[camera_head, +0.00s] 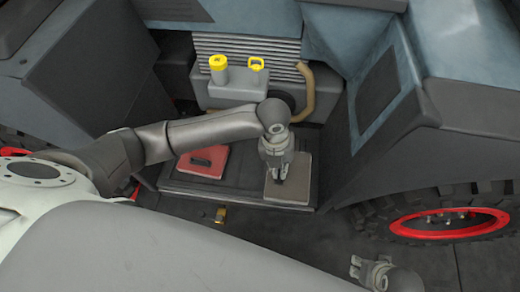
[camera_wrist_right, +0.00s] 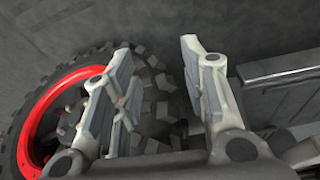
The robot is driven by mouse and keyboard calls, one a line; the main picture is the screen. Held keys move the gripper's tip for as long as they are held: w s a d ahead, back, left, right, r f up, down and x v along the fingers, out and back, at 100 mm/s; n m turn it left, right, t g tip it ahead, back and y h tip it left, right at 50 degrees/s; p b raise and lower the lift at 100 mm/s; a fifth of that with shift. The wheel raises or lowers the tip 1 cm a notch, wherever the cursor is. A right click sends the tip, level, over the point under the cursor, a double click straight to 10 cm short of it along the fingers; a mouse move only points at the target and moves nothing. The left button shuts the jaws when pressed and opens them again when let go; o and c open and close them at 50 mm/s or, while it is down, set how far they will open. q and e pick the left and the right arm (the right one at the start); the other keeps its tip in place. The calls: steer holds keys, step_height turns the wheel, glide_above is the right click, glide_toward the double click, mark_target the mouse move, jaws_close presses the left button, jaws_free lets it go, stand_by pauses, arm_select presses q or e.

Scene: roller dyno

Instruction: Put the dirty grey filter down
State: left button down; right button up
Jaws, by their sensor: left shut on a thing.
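The dirty grey filter (camera_head: 299,190) is a flat grey-brown panel with a paler rim, over the right part of a dark ribbed tray (camera_head: 238,197). My left gripper (camera_head: 282,178) points down and is shut on the filter's handle, hiding part of it. I cannot tell whether the filter touches the tray or hangs just above it. My right gripper (camera_head: 371,272) is low at the bottom right, away from the filter. In the right wrist view this gripper (camera_wrist_right: 154,50) is open with nothing between its fingers.
A red filter (camera_head: 203,161) with a dark handle lies on the tray's left part. Behind stand the engine block (camera_head: 240,90) with yellow caps and a tan hose (camera_head: 307,95). A red-rimmed wheel (camera_head: 448,222) is at right. A small yellow-and-dark thing (camera_head: 221,215) is by the tray's front.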

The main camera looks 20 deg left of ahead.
arm_select(q)
steer(key=w+a+f+b, duration=0.1)
steer(key=w+a+f, duration=0.1)
steer(key=w+a+f+b, duration=0.1)
steer(key=w+a+f, duration=0.1)
steer(key=shift+w+a, duration=0.15)
steer(key=shift+w, duration=0.15)
steer(key=w+f, duration=0.1)
steer(key=f, duration=0.1)
steer(key=a+f+b, duration=0.1)
steer(key=f, duration=0.1)
steer(key=w+a+f+b, duration=0.1)
steer(key=f, duration=0.2)
steer(key=shift+w+a, duration=0.25)
steer(key=shift+w, duration=0.1)
steer(key=shift+f, duration=0.1)
arm_select(e)
step_height(320, 180, up, 6)
steer(key=w+t, duration=0.2)
steer(key=shift+a+r, duration=0.15)
steer(key=shift+a, duration=0.2)
arm_select(q)
steer(key=c, duration=2)
jaws_free()
steer(key=shift+f, duration=0.1)
steer(key=shift+o, duration=2)
arm_select(e)
steer(key=shift+w+r+t+y, duration=0.3)
steer(key=shift+r, duration=0.35)
